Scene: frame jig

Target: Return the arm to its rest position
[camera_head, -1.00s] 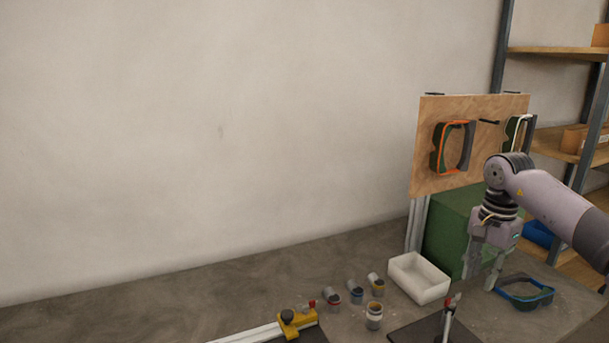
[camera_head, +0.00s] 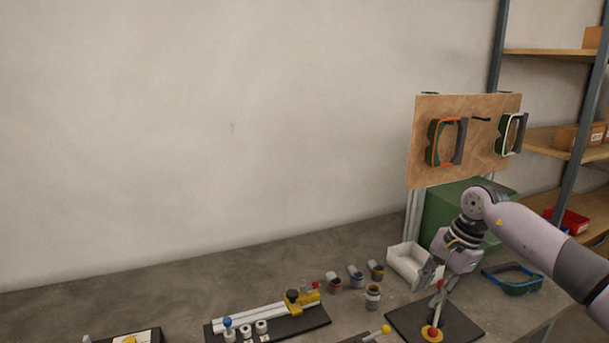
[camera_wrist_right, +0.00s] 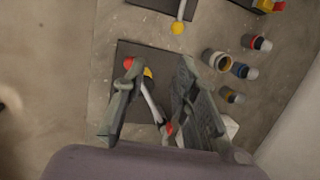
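My right gripper (camera_head: 436,284) hangs from the right arm over a dark plate (camera_head: 462,326) that bears a post with a red and yellow base (camera_head: 431,333). In the right wrist view its two fingers (camera_wrist_right: 158,72) stand apart, with nothing clasped. The plate and the grey rod (camera_wrist_right: 152,103) show beyond and between them; I cannot tell how close the rod is. A blue-rimmed frame (camera_head: 513,288) lies on the bench to the right of the gripper, apart from it. My left gripper is not in view.
A white tray (camera_head: 403,262) and several small jars (camera_head: 373,298) stand left of the gripper. A green box (camera_head: 435,213) is behind. A wooden board (camera_head: 424,112) holds an orange-rimmed frame (camera_head: 431,152) and a white-rimmed one (camera_head: 503,136). A clamp rail (camera_head: 250,315) lies left. Shelves are at right.

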